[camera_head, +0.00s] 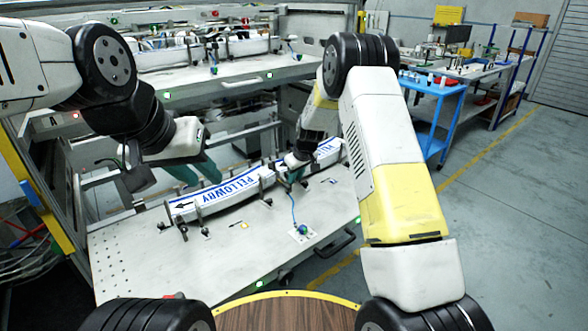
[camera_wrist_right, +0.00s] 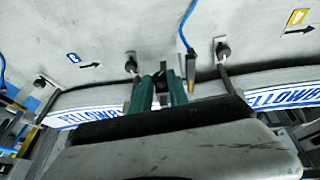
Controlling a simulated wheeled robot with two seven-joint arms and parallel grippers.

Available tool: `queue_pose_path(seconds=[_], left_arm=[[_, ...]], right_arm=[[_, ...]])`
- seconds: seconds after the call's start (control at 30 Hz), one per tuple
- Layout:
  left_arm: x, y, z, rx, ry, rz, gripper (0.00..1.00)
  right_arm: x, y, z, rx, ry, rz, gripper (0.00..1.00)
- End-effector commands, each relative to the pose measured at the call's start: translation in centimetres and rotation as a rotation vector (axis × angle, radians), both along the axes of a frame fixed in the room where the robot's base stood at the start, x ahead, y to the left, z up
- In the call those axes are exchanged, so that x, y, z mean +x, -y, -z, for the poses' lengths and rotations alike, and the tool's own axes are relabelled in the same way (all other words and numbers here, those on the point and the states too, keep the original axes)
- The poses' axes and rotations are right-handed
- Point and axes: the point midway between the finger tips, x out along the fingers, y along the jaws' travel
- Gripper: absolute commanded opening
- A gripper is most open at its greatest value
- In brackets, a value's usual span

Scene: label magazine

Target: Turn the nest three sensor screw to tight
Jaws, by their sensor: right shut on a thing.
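A curved white strip with blue PELLOWRY lettering (camera_head: 240,188) lies along a row of posts on the near bench. My right gripper (camera_head: 292,174) reaches down at the strip's right part. In the right wrist view its teal fingers (camera_wrist_right: 161,90) are shut on a small dark screw head (camera_wrist_right: 160,77), mostly hidden between them. A brass-tipped sensor (camera_wrist_right: 191,68) on a blue cable stands just right of the fingers. My left gripper (camera_head: 195,170) hangs behind the strip, with its teal fingers apart and seemingly empty. The nest number cannot be read.
Black knobs on posts flank the right fingers, one at left (camera_wrist_right: 131,66) and one at right (camera_wrist_right: 222,50). A blue cable runs to a round fitting (camera_head: 302,229) on the bench. The bench front (camera_head: 180,270) is mostly clear. A second bench (camera_head: 200,92) stands behind.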

Motion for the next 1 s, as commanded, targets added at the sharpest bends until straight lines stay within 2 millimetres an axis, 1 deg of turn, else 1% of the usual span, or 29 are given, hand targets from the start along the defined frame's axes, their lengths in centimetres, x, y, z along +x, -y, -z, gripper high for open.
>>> queue_pose_path(seconds=[0.27, 0.8, 1.0], left_arm=[[0.0, 0.0, 0.0, 0.0, 0.0, 0.0, 0.31], [0.0, 0.0, 0.0, 0.0, 0.0, 0.0, 0.31], [0.0, 0.0, 0.0, 0.0, 0.0, 0.0, 0.31]], right_arm=[[0.1, 0.3, 0.0, 0.053, -0.038, 0.004, 0.0], [0.7, 1.0, 0.2, 0.359, -0.259, 0.003, 0.0], [0.7, 1.1, 0.3, 0.444, -0.321, 0.003, 0.0]])
